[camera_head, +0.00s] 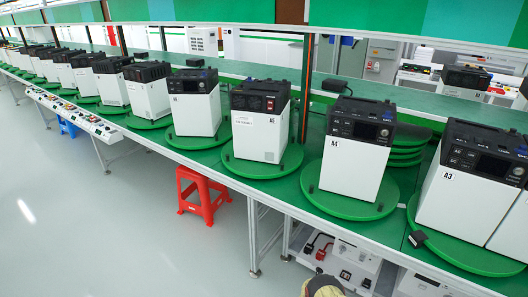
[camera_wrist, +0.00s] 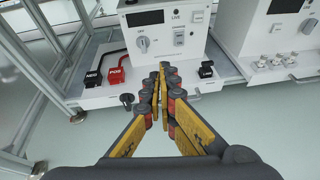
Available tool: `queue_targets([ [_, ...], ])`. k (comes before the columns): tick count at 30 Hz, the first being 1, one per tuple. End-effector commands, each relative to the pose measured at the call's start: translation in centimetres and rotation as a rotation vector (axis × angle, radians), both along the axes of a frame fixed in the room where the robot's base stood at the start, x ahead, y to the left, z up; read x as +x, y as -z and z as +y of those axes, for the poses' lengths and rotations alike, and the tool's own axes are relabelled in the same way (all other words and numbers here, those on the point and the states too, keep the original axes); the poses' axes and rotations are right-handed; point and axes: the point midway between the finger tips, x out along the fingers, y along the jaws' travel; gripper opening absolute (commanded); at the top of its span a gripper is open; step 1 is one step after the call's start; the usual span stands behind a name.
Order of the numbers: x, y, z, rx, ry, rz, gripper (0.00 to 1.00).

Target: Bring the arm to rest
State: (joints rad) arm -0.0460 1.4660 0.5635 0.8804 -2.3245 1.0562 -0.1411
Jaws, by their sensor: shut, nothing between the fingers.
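My gripper (camera_wrist: 161,78) is in the middle of the wrist view, with its yellow and dark fingers brought together and nothing held between them. It points toward a white test unit (camera_wrist: 165,50) with a dial and a display. The fingertips overlap the unit's front base in the picture; I cannot tell the gap. In the head view only a small piece of my arm shows at the bottom edge, below the same kind of unit (camera_head: 345,262) under the bench.
A black clamp (camera_wrist: 93,79) and a red clamp (camera_wrist: 117,76) lie on the unit's base. A second unit (camera_wrist: 262,40) stands right. Above, white machines on green turntables (camera_head: 262,172) line the bench. A red stool (camera_head: 203,195) stands on open floor (camera_head: 120,225).

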Motion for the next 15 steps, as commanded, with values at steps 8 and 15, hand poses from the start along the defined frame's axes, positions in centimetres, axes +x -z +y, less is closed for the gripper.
queue_targets([
  [8, -5.7, 2.5, -2.4, 0.051, 0.159, 0.061, 0.00],
  [15, -11.7, 1.7, -4.9, 0.115, 0.402, 0.098, 0.00],
])
